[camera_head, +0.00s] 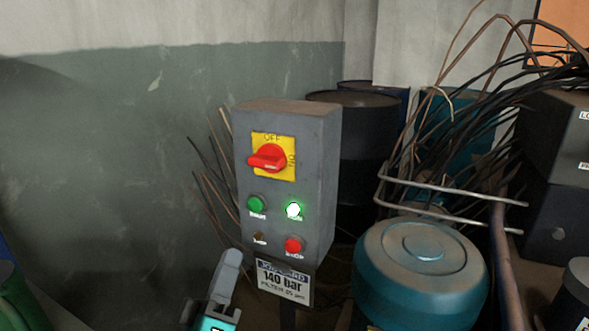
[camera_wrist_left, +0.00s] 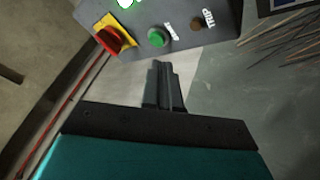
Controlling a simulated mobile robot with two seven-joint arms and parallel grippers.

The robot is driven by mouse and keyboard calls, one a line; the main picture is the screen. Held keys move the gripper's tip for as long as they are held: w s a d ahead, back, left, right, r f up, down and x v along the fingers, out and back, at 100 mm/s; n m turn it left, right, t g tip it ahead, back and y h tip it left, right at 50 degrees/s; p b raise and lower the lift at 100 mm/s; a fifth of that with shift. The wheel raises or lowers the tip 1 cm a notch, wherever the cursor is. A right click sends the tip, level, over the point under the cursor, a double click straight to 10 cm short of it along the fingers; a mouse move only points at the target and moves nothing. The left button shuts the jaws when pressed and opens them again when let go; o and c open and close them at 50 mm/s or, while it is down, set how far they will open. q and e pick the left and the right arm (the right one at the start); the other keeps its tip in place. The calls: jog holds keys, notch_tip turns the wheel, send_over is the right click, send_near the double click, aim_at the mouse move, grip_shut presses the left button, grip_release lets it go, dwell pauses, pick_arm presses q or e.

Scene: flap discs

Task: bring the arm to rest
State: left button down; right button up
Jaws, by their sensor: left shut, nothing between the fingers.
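My left gripper (camera_head: 229,268) rises from the bottom of the head view, in front of and below the left side of a grey control box. In the left wrist view the gripper (camera_wrist_left: 160,68) has its two fingers together with nothing between them, and it is apart from the box (camera_wrist_left: 222,20). The box (camera_head: 322,170) carries a red rotary switch (camera_head: 267,158) on a yellow plate, a green button (camera_head: 257,203), a lit green lamp (camera_head: 293,210) and a red stop button (camera_head: 294,245). My right gripper is in neither view.
A label plate reading 140 bar (camera_head: 284,282) hangs under the box. A teal drum-shaped vessel (camera_head: 420,270) stands to the right, with a metal rail (camera_head: 450,188) and bundled wires (camera_head: 450,110) behind it. Dark barrels (camera_head: 360,130) stand behind the box.

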pick_arm(q)
jog(key=s+f+m+g+y, duration=0.1)
jog(key=s+f+m+g, duration=0.35)
jog(key=f, duration=0.35)
jog(key=s+a+f+m+g, duration=0.1)
jog(key=s+f+m+g, duration=0.3)
jog(key=f, duration=0.4)
jog(key=s+f+m+g+y, duration=0.1)
jog(key=s+f+m+g, duration=0.1)
jog(key=s+f+g, duration=0.5)
notch_tip(320, 180, up, 9)
jog(key=a+t+p, duration=0.2)
jog(key=a+p, duration=0.1)
jog(key=p, duration=1)
jog(key=shift+w+f+y+p, duration=0.2)
jog(key=shift+w+y+p, duration=0.1)
jog(key=shift+w+p, duration=0.05)
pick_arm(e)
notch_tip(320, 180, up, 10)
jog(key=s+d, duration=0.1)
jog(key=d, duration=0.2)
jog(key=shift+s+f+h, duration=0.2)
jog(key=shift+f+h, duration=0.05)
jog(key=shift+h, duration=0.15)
pick_arm(q)
jog(key=shift+t, duration=0.25)
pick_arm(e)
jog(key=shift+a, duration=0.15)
